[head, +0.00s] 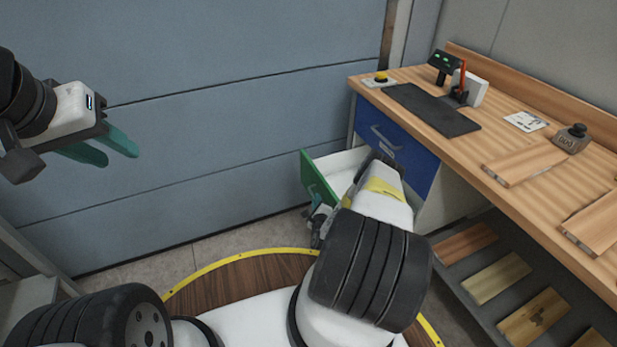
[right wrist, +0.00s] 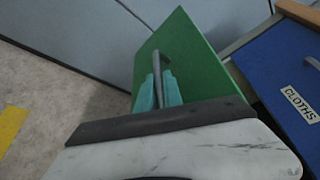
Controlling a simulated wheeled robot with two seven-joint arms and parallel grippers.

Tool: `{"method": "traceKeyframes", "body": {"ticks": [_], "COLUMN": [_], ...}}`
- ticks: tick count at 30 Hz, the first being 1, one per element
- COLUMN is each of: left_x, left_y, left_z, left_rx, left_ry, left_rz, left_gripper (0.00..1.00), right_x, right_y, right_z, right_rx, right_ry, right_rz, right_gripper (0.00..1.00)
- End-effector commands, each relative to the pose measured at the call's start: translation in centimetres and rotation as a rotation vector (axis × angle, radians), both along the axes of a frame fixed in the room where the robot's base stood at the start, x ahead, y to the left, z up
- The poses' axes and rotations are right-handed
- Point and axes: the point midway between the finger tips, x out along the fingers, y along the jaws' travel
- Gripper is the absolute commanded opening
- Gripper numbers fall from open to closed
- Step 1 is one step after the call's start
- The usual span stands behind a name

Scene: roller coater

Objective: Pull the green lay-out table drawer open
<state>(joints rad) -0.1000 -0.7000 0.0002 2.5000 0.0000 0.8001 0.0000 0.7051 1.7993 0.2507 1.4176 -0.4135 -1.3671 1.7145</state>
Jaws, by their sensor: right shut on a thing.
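The green drawer (head: 314,178) of the lay-out table (head: 470,150) stands out from the cabinet, with its white inside (head: 340,162) showing. My right gripper (head: 318,212) is at the drawer's front, partly hidden by my own arm. In the right wrist view, its teal fingers (right wrist: 159,92) are shut on the grey bar handle (right wrist: 157,66) of the green drawer front (right wrist: 185,55), one finger on each side. My left gripper (head: 120,157) is in the air at the upper left, empty, with its fingers apart.
A blue drawer (head: 405,150), labelled CLOTHS in the right wrist view (right wrist: 300,103), is shut beside the green one. The tabletop holds a dark mat (head: 430,110), a stand with a red part (head: 462,78) and wooden boards (head: 525,162). A grey panelled wall (head: 220,130) is behind.

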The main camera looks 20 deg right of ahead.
Motion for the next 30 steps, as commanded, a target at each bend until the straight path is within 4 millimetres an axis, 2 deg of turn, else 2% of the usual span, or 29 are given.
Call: {"method": "traceKeyframes", "body": {"ticks": [14, 15, 16, 25, 30], "left_x": [0.0, 0.0, 0.0, 0.0, 0.0], "left_y": [0.0, 0.0, 0.0, 0.0, 0.0], "left_z": [0.0, 0.0, 0.0, 0.0, 0.0], "left_rx": [0.000, 0.000, 0.000, 0.000, 0.000], "left_ry": [0.000, 0.000, 0.000, 0.000, 0.000], "left_rz": [0.000, 0.000, 0.000, 0.000, 0.000], "left_gripper": [0.36, 0.36, 0.36, 0.36, 0.36], "right_x": [-0.1, -0.1, -0.1, -0.1, -1.8], "right_y": [0.6, 0.6, 0.6, 0.6, 1.0], "right_z": [0.0, 0.0, 0.0, 0.0, 0.3], "right_rx": [0.000, 0.000, 0.000, 0.000, 0.002], "right_ry": [0.000, 0.000, 0.000, 0.001, 0.003], "right_rz": [0.000, 0.000, 0.000, 0.001, 0.000], "right_gripper": [0.00, 0.17, 0.20, 0.20, 0.20]}}
